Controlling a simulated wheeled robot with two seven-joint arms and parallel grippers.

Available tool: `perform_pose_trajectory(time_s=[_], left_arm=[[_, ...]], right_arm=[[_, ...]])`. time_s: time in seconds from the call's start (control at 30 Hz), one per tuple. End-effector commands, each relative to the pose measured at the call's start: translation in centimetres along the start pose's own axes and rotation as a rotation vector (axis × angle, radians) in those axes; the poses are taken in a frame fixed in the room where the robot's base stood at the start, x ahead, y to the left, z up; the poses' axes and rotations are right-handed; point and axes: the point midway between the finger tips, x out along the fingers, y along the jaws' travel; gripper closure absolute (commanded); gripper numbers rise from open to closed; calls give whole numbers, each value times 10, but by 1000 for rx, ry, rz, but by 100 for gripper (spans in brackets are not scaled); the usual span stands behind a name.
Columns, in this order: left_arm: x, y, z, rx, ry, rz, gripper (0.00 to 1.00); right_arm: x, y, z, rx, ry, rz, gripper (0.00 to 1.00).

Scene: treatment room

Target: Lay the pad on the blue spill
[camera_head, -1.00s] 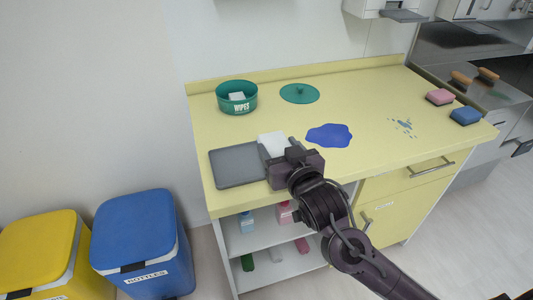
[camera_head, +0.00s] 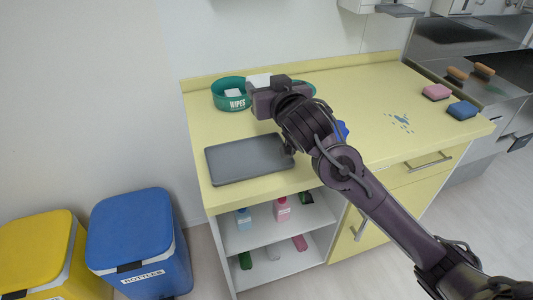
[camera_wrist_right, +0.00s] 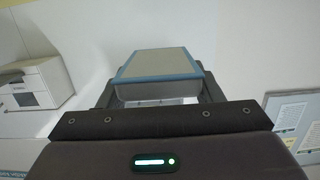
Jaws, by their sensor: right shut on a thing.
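My right gripper (camera_head: 265,92) is shut on the pad (camera_head: 259,80), a white piece showing just beyond the jaws, above the back of the counter near the green wipes tub. In the right wrist view the pad (camera_wrist_right: 157,66) is a pale slab with a blue edge between the two fingers. The blue spill (camera_head: 342,131) is mostly hidden behind my right arm; only a sliver shows at the arm's right side. My left gripper is not in view.
An empty grey tray (camera_head: 249,160) lies at the counter's front left. The wipes tub (camera_head: 235,97) stands at the back left. A green lid (camera_head: 307,86) is partly hidden behind my gripper. Pale blue splashes (camera_head: 400,122), a pink sponge (camera_head: 436,91) and a blue sponge (camera_head: 462,110) are right.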

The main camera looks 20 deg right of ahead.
Motion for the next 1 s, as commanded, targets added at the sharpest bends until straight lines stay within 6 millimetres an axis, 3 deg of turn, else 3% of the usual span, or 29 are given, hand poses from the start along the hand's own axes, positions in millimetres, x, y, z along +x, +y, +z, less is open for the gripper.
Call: perform_pose_trajectory(time_s=[0.5, 0.87, 1.0], left_arm=[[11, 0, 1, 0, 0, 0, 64], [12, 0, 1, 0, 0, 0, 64], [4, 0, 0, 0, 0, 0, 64]], right_arm=[[19, 1, 128, -2, -4, 1, 62], [25, 1, 169, -4, -3, 1, 62], [28, 0, 185, -1, -3, 1, 62]])
